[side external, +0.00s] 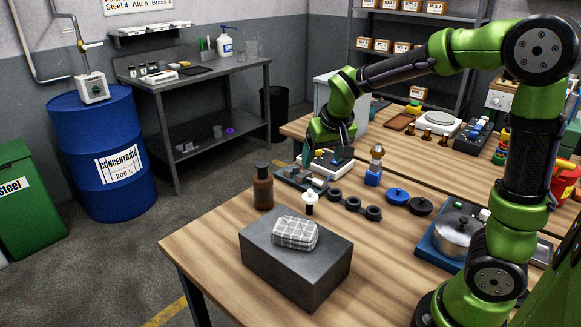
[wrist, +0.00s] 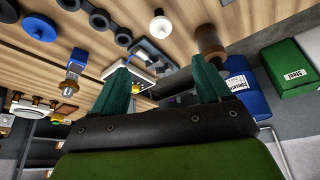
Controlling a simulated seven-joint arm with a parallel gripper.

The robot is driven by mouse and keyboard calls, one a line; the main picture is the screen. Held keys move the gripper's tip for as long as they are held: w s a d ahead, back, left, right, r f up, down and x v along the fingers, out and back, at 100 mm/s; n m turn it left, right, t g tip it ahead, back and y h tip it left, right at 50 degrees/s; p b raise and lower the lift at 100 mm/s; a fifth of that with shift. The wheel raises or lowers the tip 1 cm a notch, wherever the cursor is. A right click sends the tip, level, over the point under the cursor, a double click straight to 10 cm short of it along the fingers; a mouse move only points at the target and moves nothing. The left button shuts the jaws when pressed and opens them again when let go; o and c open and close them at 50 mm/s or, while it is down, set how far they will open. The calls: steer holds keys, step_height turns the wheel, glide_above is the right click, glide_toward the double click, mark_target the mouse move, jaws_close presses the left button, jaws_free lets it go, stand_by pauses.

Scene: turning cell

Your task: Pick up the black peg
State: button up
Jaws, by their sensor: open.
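My gripper (side external: 325,158) is over the far left part of the wooden table, pointing down near a dark tray (side external: 290,178) and a white device (side external: 335,170). In the wrist view, the two teal fingers (wrist: 160,80) stand wide apart with nothing held between them. The tray (wrist: 157,54) and the white device (wrist: 143,72) show beyond the fingertips. Small grey pieces sit on the tray. I cannot pick out the black peg for certain in either view; it may be among the small dark parts near the fingers, which partly hide that area.
A brown bottle (side external: 263,187), a white-topped piece (side external: 309,202), black rings (side external: 352,203) and a blue-based figure (side external: 375,166) stand close by. A grey block (side external: 284,272) with a checked cloth (side external: 296,233) is nearer the front. The table's front left corner is clear.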

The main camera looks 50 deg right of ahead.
glide_toward(311, 190)
steer(key=x, duration=0.4)
steer(key=shift+d+f, duration=0.1)
steer(key=shift+f, duration=0.25)
steer(key=shift+x, duration=2.95)
steer(key=shift+w, duration=0.1)
steer(key=shift+c, duration=0.4)
steer(key=c, duration=1.2)
